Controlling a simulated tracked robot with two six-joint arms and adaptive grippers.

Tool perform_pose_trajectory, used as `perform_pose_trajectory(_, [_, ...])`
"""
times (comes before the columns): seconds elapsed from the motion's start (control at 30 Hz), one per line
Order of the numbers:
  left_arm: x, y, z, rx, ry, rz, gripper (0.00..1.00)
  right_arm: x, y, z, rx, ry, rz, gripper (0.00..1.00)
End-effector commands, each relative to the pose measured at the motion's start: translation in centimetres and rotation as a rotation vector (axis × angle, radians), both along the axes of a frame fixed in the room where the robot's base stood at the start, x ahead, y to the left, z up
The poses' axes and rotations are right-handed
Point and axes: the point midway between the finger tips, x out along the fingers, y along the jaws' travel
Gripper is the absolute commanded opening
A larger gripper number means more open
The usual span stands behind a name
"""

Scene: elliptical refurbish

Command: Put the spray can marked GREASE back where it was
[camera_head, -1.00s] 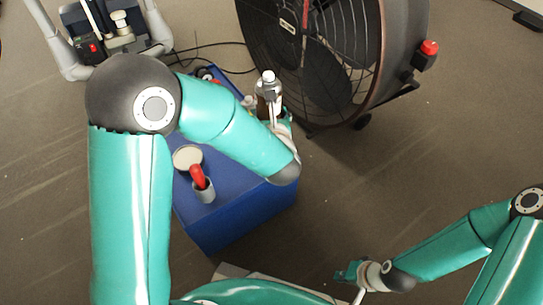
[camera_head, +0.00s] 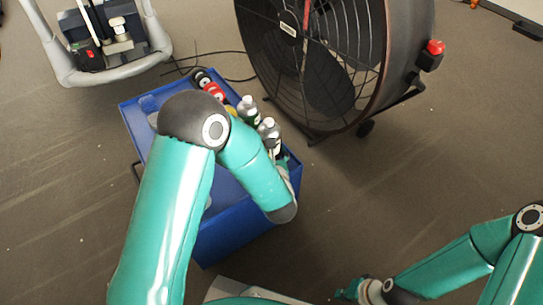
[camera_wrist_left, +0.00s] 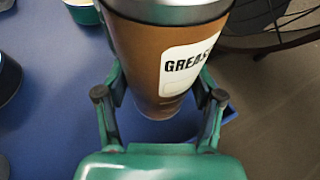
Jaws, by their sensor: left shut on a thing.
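The GREASE spray can (camera_wrist_left: 150,60) has a brown body with a white label and silver trim. In the left wrist view it stands between the fingers of my left gripper (camera_wrist_left: 161,97), which is shut on it. In the head view the can (camera_head: 268,130) shows a pale cap at the far right part of the blue cart's top (camera_head: 243,218). My left forearm and wrist hide part of it. I cannot tell whether its base touches the cart. My right gripper (camera_head: 347,291) is low in the head view, away from the cart; its fingers are too small to read.
Another capped can (camera_head: 248,109) stands close to the held one. Red and dark items (camera_head: 208,84) lie along the cart's far edge. A large fan (camera_head: 335,60) stands just behind the cart, with a cable on the floor.

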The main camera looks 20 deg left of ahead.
Motion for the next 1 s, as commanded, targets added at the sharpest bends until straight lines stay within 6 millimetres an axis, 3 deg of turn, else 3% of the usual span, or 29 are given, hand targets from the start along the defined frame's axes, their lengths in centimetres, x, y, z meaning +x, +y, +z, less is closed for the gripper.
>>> perform_pose_trajectory(0.3, [0.0, 0.0, -0.2, 0.000, -0.001, 0.000, 0.26, 0.0, 0.0, -0.3, 0.000, 0.000, 0.000, 0.00])
perform_pose_trajectory(0.33, [0.0, 0.0, -0.1, 0.000, 0.001, 0.000, 0.72, 0.0, 0.0, -0.2, 0.000, 0.000, 0.000, 0.00])
perform_pose_trajectory(0.47, [0.0, 0.0, -0.1, 0.000, 0.002, 0.000, 0.93, 0.0, 0.0, -0.1, 0.000, 0.000, 0.000, 0.00])
perform_pose_trajectory(0.87, [0.0, -0.1, 0.2, 0.000, 0.001, -0.001, 0.93, 0.0, 0.0, 0.2, 0.000, 0.000, 0.000, 0.00])
perform_pose_trajectory(1.0, [-1.2, -0.7, 0.8, 0.000, 0.003, -0.005, 0.93, 0.0, 0.0, 0.6, 0.000, 0.000, 0.000, 0.00])
